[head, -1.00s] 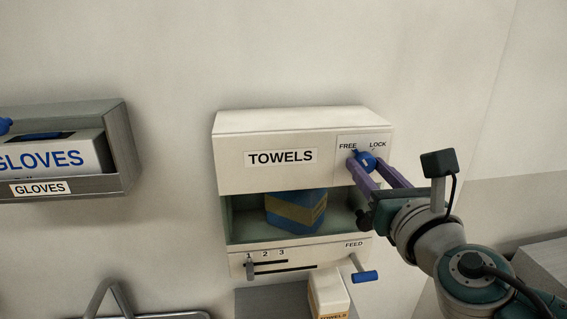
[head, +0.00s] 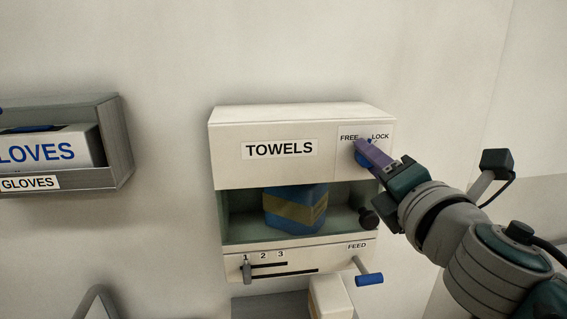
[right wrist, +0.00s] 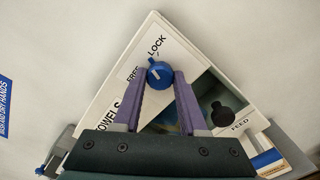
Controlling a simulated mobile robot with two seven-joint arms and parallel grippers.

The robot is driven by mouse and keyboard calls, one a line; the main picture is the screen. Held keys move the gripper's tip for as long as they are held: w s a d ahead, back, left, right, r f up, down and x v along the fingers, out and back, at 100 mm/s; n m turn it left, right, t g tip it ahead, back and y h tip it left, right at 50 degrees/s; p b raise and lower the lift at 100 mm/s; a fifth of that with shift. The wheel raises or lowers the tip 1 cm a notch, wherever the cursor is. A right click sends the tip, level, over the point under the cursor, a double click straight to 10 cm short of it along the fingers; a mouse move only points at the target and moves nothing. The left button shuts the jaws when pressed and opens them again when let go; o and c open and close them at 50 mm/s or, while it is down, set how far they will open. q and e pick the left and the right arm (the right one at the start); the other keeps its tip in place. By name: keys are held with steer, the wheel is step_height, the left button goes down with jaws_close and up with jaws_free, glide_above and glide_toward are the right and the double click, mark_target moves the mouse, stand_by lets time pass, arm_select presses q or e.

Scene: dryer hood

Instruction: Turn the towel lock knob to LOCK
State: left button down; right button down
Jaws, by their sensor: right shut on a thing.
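The blue towel lock knob (head: 363,154) is on the upper right front of the white towel dispenser (head: 225,155), below the FREE and LOCK labels. In the head view the fingers partly cover the knob. My left gripper is not in view.
A blue towel pack (head: 290,210) sits in the dispenser's open bay, with a dark round knob (head: 369,218) at the bay's right. Below are a slider (head: 246,270) near 1 and a blue-handled FEED lever (head: 369,280). A glove box holder (head: 120,150) hangs at left.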

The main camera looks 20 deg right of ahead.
steer(key=m+b, duration=0.1)
steer(key=m, duration=0.4)
steer(key=shift+m, duration=0.3)
stand_by(0.4)
steer(key=shift+c, duration=2.3)
jaws_free()
steer(key=b+v, duration=0.2)
steer(key=v, duration=0.8)
steer(key=shift+b, duration=0.35)
